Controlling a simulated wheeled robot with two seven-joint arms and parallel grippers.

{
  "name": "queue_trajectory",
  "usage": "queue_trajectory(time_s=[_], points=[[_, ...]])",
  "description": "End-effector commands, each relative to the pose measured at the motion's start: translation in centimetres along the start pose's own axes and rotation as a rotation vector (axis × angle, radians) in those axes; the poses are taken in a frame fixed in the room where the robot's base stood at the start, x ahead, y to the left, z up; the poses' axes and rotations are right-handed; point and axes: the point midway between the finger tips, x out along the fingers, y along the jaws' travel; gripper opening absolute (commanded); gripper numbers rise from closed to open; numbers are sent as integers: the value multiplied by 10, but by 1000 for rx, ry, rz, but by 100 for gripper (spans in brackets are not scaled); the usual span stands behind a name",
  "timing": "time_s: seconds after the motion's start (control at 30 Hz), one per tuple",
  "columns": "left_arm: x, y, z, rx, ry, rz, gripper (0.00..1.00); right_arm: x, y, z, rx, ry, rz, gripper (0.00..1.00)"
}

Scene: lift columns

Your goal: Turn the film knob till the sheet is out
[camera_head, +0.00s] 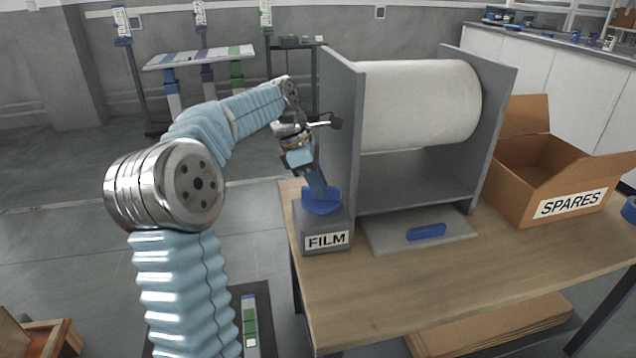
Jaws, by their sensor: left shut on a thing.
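The blue film knob (321,204) sits on top of a grey box labelled FILM (326,240) at the left end of the table. My left gripper (318,187) reaches down from above and is shut on the knob. A large white film roll (420,104) hangs between two grey upright panels behind the box. No loose sheet shows on the grey plate (385,235) below the roll. My right gripper is not in view.
A blue handle (426,232) lies on the grey plate. An open cardboard box marked SPARES (520,190) stands at the right of the wooden table (440,290). The table's front part is clear. Flat cardboard (490,325) lies below.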

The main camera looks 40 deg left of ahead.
Motion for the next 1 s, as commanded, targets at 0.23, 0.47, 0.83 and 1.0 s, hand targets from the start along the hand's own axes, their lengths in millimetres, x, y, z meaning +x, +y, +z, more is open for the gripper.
queue_trajectory(time_s=[0.23,0.47,0.83,1.0], points=[[0,1,0,59,0,-23,0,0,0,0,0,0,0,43],[0,2,0,205,0,-83,0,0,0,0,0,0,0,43],[0,4,2,528,0,-216,0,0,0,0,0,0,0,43],[0,5,2,671,0,-275,0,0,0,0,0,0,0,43]])
